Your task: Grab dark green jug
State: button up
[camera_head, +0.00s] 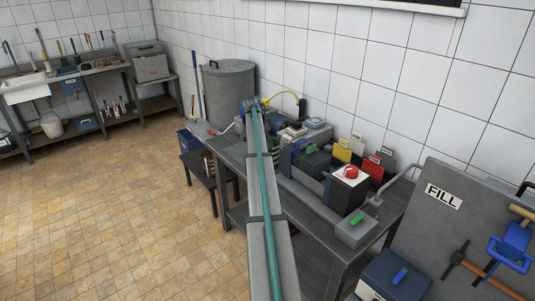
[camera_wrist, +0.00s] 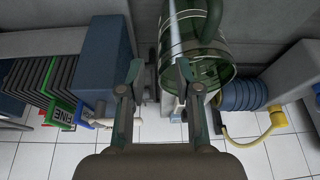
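A see-through dark green jug (camera_wrist: 222,52) with a thick green handle shows at the top of the wrist view, right of centre. It lies beyond my gripper (camera_wrist: 157,68), mostly behind and to the right of the right finger. The two fingers are apart, with a clear gap and nothing held between them. I cannot tell whether the right finger touches the jug. The jug's upper part is cut off by the frame edge.
A blue-grey block (camera_wrist: 104,52) stands close to the left finger. Dark plates with a FINE label (camera_wrist: 66,140) lie further left. A ribbed blue cylinder (camera_wrist: 243,96) and yellow-capped hose (camera_wrist: 278,118) lie right of the jug. The workbench (camera_head: 333,247) is crowded; the tiled floor (camera_head: 110,190) is clear.

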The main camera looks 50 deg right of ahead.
notch_tip(320, 180, up, 2)
jog(key=d, duration=0.2)
jog(key=p, duration=0.5)
send_over(275, 160)
jog(key=shift+d+f, duration=0.1)
jog(key=shift+f, duration=4.7)
grip_shut()
